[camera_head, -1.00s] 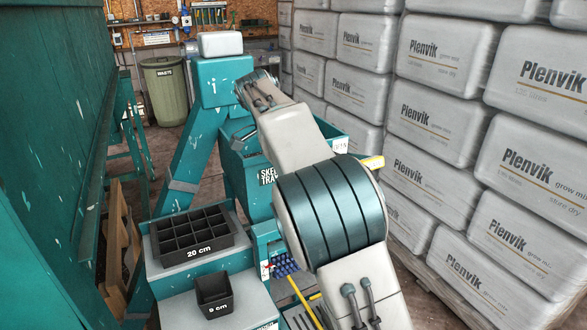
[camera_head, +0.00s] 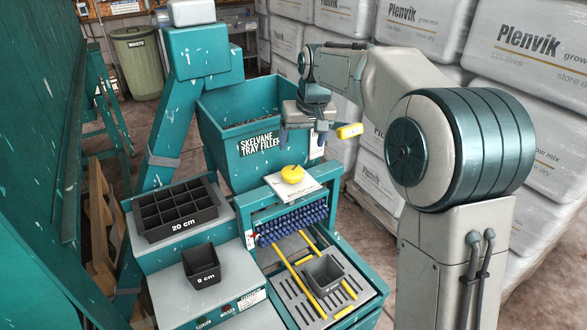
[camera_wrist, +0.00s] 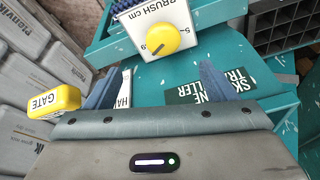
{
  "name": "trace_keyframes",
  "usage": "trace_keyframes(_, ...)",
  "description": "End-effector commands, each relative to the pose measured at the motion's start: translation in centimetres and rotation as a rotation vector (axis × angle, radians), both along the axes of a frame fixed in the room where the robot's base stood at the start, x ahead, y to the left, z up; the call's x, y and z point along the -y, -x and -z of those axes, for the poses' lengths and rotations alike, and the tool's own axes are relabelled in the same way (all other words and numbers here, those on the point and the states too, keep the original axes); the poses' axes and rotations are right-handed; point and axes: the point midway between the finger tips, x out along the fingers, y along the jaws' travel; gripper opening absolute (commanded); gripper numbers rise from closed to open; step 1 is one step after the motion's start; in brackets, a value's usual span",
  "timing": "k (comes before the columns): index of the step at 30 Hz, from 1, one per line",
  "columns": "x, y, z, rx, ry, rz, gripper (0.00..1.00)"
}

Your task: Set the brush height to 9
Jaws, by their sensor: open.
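The yellow brush knob (camera_head: 292,173) sits on a white plate (camera_head: 303,187) on top of the teal frame above the blue brush (camera_head: 290,224). In the wrist view the yellow knob (camera_wrist: 164,40) shows a dark pointer line slanting to the lower left, and the white plate (camera_wrist: 178,14) reads "BRUSH cm"; part of its scale is hidden by the knob, so I cannot tell the exact setting. My gripper (camera_head: 302,137) is open and empty, above and behind the knob in the head view. In the wrist view the knob lies ahead of the open fingers (camera_wrist: 158,72), apart from them.
A yellow GATE handle (camera_head: 350,130) is close to my gripper's right side. The teal tray-filler hopper (camera_head: 225,120) stands behind. A black 20 cm tray (camera_head: 150,228) and a 9 cm pot (camera_head: 202,270) stand left; a grey pot (camera_head: 323,272) lies below the brush. Stacked bags line the right.

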Motion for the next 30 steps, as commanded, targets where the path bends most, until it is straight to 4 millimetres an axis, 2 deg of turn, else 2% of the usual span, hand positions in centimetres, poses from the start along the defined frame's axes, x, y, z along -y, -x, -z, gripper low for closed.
trace_keyframes(7,0.8,0.9,-0.8,0.093,0.005,-0.253,0.78)
trace_keyframes(12,0.9,1.1,-1.0,0.122,0.012,-0.325,0.78)
trace_keyframes(16,0.7,0.9,-0.2,0.123,0.012,-0.334,0.78)
trace_keyframes(20,0.2,0.3,1.6,0.120,0.012,-0.336,0.78)
trace_keyframes(30,-1.5,-1.9,8.2,0.120,0.013,-0.334,0.78)
